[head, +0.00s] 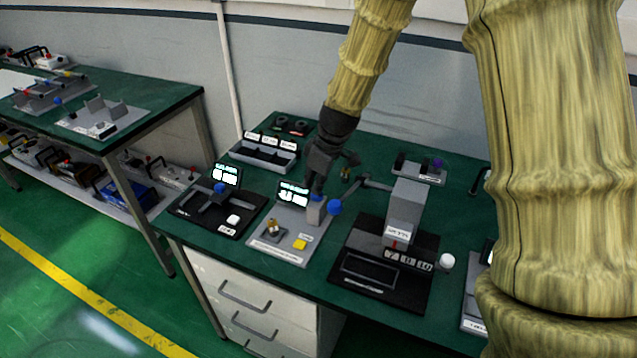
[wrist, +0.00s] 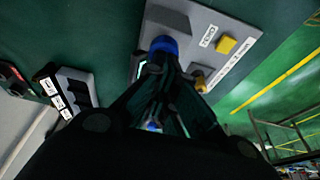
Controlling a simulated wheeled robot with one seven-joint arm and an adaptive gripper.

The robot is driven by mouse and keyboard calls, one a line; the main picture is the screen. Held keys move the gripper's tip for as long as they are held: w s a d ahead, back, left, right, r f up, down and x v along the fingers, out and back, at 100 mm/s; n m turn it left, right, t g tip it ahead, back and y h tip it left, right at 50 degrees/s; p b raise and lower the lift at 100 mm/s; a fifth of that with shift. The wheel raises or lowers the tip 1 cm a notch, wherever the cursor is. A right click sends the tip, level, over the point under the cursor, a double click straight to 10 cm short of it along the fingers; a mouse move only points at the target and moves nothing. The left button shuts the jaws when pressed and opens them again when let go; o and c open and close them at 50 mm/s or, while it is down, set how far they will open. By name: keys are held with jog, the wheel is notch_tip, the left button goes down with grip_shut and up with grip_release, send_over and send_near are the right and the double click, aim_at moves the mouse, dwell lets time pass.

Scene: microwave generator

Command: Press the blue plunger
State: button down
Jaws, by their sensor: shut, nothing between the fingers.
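The blue plunger (head: 317,198) sits on top of a grey block (head: 314,213) on a light grey panel with a lit display (head: 293,192). In the wrist view the blue plunger (wrist: 163,44) shows as a round blue cap just beyond my fingertips. My gripper (head: 318,190) is shut and empty, pointing down right over the plunger and partly hiding it. The tips also show in the wrist view (wrist: 164,60), overlapping the cap's near edge. I cannot tell whether they touch it.
The same panel carries a yellow button (head: 300,244) and a brass part (head: 272,229). A blue ball (head: 334,207) on the lever of a grey press (head: 404,212) is close on the right. A black device (head: 220,205) stands left, a grey bin tray (head: 264,155) behind.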

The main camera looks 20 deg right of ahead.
notch_tip(320, 180, up, 4)
jog(key=p, duration=0.3)
jog(key=shift+r+p, duration=0.15)
jog(key=shift+p, duration=0.15)
jog(key=shift+r+b, duration=0.1)
jog(key=shift+b, duration=0.25)
jog(key=b+v, duration=0.2)
jog(key=v, duration=0.7)
jog(key=shift+r, duration=0.2)
jog(key=shift+d, duration=0.1)
